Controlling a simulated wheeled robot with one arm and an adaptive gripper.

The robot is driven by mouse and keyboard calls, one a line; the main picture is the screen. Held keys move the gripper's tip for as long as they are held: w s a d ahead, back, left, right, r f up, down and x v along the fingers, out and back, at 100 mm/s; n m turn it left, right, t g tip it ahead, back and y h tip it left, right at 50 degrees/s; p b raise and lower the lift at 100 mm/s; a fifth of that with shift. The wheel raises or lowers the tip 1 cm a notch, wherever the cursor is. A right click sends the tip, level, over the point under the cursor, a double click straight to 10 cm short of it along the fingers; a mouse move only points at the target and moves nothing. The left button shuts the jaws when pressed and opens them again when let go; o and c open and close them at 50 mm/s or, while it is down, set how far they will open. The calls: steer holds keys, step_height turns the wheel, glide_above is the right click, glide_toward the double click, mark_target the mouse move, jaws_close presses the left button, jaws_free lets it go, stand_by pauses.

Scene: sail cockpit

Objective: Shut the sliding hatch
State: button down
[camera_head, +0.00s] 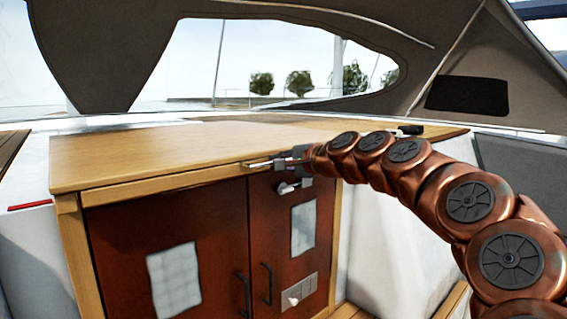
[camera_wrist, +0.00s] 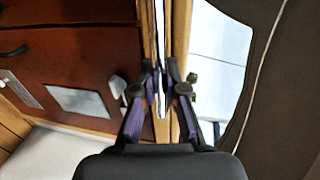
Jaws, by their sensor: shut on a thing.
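The sliding hatch (camera_head: 170,155) is a flat, light wooden panel above two red-brown doors in the head view. Its front edge lies close above the tops of the doors. A thin silver handle (camera_head: 258,165) sits at this front edge, right of the middle. My gripper (camera_head: 287,161) reaches in from the right and is shut on the handle. In the wrist view my gripper's two dark fingers (camera_wrist: 160,72) close around the upright silver bar, beside the wooden edge. The fingers partly hide the bar.
The left door (camera_head: 120,240) and right door (camera_head: 275,210) are shut, each with a pale pane and a black pull. A knob (camera_head: 287,187) is just below my gripper. A grey canopy (camera_head: 440,55) hangs above and behind. A red strip (camera_head: 30,206) lies at left.

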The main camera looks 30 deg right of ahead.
steer(key=shift+f, duration=0.2)
steer(key=c, duration=1.5)
jaws_free()
steer(key=shift+s+d+r, duration=0.1)
steer(key=shift+s+d, duration=0.05)
steer(key=shift+s, duration=0.1)
steer(key=shift+r, duration=0.1)
steer(key=v, duration=1.1)
steer(key=shift+s, duration=0.4)
